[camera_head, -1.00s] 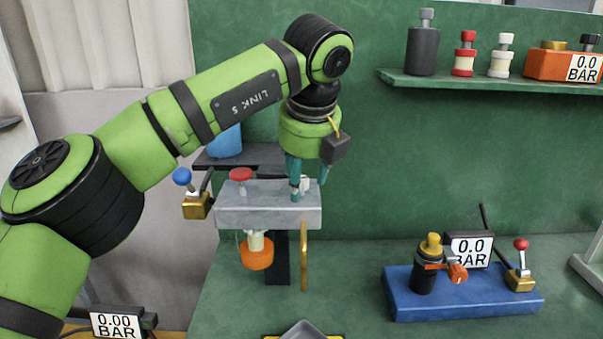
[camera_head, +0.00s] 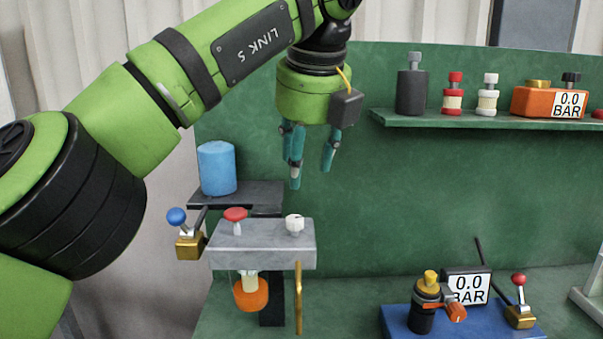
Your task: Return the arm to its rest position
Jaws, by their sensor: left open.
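My left arm, green and black, comes in from the left and reaches across the upper middle of the head view. Its gripper (camera_head: 312,172) points down with its teal fingers apart and nothing between them. It hangs in the air above the grey block (camera_head: 262,246) and clear of it. A white knob (camera_head: 295,224) and a red knob (camera_head: 235,215) stand on top of the block. My right gripper is not in view.
A blue cylinder (camera_head: 217,168) stands on a dark shelf behind the block. A blue-lever valve (camera_head: 188,238) sits at its left. A green shelf (camera_head: 480,120) with several fittings is at upper right. A blue base (camera_head: 395,322) carries a regulator and gauge at lower right.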

